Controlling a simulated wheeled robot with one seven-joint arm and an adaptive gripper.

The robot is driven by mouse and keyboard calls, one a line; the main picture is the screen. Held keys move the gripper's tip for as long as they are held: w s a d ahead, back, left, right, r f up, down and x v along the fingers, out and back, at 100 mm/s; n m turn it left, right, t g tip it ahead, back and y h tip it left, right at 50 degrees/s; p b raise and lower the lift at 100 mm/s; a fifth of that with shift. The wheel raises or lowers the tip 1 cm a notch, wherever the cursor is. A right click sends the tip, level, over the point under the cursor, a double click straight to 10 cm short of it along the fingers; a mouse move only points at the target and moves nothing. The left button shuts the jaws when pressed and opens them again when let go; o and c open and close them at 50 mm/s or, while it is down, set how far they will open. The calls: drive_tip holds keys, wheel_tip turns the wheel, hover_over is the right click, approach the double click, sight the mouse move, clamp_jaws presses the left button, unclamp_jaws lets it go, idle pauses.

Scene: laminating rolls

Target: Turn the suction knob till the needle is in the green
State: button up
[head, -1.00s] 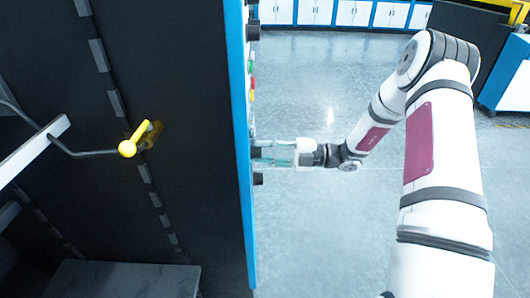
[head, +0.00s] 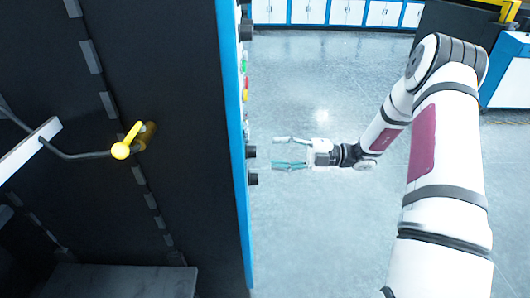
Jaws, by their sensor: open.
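Two black knobs stick out from the right face of the blue-edged panel, seen almost edge-on: an upper knob (head: 251,152) and a lower knob (head: 253,179). I cannot tell by any label which is the suction knob. The gauge, its needle and the green zone are not visible from this angle. My gripper (head: 275,152) is open and empty, its fingers pointing left toward the upper knob. A small gap separates the fingertips from the knob.
Green, red and yellow buttons (head: 245,82) and more black knobs (head: 245,30) sit farther up the panel's blue edge (head: 233,130). A yellow-ended handle (head: 121,151) is on the dark machine side at left. The floor right of the panel is clear.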

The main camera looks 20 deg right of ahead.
drive_tip(key=v, duration=0.6)
drive_tip(key=shift+d, duration=0.1)
idle(0.3)
drive_tip(key=s+a+r+n+g+h, duration=0.8)
drive_tip(key=s+a+r+n, duration=0.4)
drive_tip(key=n, duration=0.7)
drive_tip(key=s+r+n+t+h, duration=0.2)
drive_tip(key=s+n, duration=0.6)
drive_tip(key=n, duration=0.4)
drive_tip(key=s+d+r+n+t+h, duration=0.1)
drive_tip(key=s+r+n+t+h, duration=0.2)
drive_tip(key=s+n+h, duration=0.4)
drive_tip(key=s+n+t, duration=0.1)
drive_tip(key=n, duration=0.4)
drive_tip(key=shift+r+h, duration=0.25)
drive_tip(key=shift+h, duration=0.05)
